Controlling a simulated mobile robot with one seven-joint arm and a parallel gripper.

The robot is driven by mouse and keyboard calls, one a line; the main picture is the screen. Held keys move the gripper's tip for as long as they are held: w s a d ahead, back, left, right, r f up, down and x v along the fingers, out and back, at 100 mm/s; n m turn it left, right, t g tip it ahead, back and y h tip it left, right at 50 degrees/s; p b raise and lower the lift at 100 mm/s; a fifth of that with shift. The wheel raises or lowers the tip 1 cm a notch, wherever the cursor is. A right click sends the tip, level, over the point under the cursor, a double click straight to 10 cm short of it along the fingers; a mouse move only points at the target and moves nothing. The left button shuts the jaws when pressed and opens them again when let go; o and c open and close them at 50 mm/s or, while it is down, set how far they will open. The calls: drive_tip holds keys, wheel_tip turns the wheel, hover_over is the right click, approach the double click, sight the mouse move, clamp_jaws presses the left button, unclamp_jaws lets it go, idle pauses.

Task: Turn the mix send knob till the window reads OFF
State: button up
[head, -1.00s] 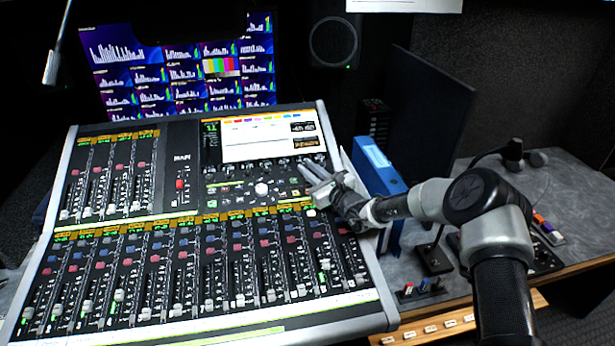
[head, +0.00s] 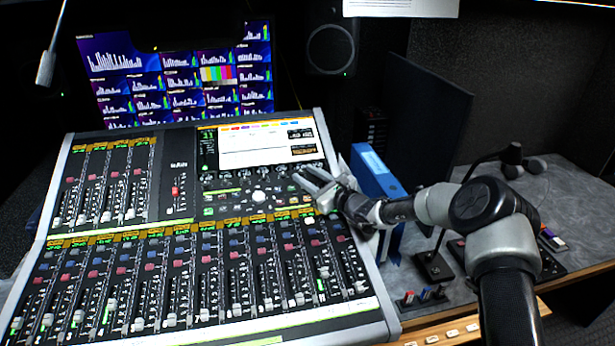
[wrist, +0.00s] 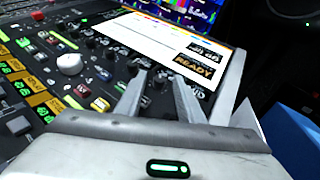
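The mixing console (head: 110,233) fills the left and middle of the head view. Its screen (head: 262,143) has a row of small dark knobs below it. In the wrist view the screen (wrist: 150,40) shows a dark window (wrist: 195,65) with amber text that looks like READY; a second window above it is too blurred to read. My gripper (head: 304,180) is over the right end of the knob row. In the wrist view the gripper (wrist: 160,85) has its two fingers apart, with a dark knob (wrist: 147,100) between or just beyond them. I cannot tell whether they touch it.
A large white knob (wrist: 69,64) is left of my fingers. A blue binder (head: 377,172) stands close to the right of the console, beside my wrist. Grey desk (head: 475,250) is at right.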

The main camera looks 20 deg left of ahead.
drive_tip(key=v, duration=0.7)
drive_tip(key=shift+s+d+p, duration=0.15)
drive_tip(key=shift+d+p, duration=0.05)
drive_tip(key=shift+p, duration=0.15)
drive_tip(key=shift+r, duration=0.1)
